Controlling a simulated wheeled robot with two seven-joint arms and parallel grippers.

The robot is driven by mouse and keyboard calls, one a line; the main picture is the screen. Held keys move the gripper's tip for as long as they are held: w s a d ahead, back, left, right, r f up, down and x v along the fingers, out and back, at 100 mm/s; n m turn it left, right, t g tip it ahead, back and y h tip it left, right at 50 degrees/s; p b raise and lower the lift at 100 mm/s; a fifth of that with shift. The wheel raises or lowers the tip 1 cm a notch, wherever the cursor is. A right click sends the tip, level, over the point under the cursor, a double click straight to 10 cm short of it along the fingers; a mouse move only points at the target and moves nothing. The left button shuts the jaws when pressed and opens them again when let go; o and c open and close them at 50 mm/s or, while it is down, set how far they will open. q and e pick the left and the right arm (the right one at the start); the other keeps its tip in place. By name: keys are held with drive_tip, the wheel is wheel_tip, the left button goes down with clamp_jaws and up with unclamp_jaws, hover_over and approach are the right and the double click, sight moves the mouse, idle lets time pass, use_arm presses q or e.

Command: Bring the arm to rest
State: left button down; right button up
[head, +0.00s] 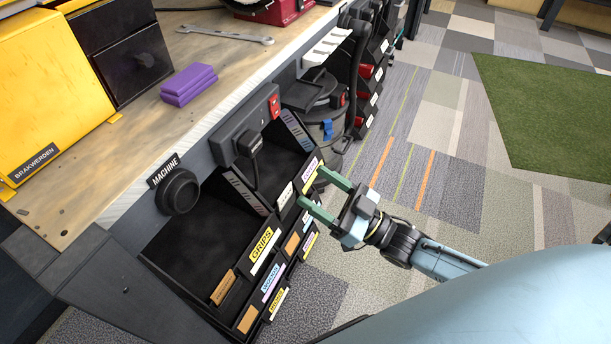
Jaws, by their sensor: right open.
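My right gripper (318,196) is open, with two green fingers pointing left toward the front of the bench. Nothing shows between its fingers. The fingertips are close to the labelled bin fronts; whether they touch cannot be told. My right arm reaches in from the lower right. My left gripper is not in view.
A wooden workbench (140,115) runs along the left, holding a wrench (225,34), purple blocks (188,84) and a yellow box (45,90). Below are dark bins with a "GRIPS" label (262,246). Open carpet (430,130) and a green mat (550,110) lie right.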

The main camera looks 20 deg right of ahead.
idle(0.6)
drive_tip(key=s+d+f+m+g+h, duration=0.1)
drive_tip(key=d+f+m+g+h, duration=0.15)
drive_tip(key=f+h, duration=0.5)
drive_tip(key=d+f+m+g+h, duration=0.15)
drive_tip(key=f+g+h, duration=0.25)
drive_tip(key=f, duration=0.7)
drive_tip(key=s+d+f+m+g+h, duration=0.1)
drive_tip(key=s+d+f+g+h, duration=0.1)
drive_tip(key=s+f+g, duration=0.35)
use_arm(q)
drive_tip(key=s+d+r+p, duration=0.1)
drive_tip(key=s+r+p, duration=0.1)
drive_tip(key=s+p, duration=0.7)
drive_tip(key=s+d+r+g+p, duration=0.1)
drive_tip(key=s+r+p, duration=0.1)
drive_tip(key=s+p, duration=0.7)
drive_tip(key=p, duration=0.7)
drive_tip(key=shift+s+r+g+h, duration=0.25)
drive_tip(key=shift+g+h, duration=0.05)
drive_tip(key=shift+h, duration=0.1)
use_arm(e)
drive_tip(key=s+a+g, duration=0.1)
drive_tip(key=s+g, duration=0.3)
drive_tip(key=s, duration=2.3)
drive_tip(key=shift+s+a+g, duration=0.15)
drive_tip(key=shift+s+g, duration=0.15)
drive_tip(key=shift+s, duration=0.1)
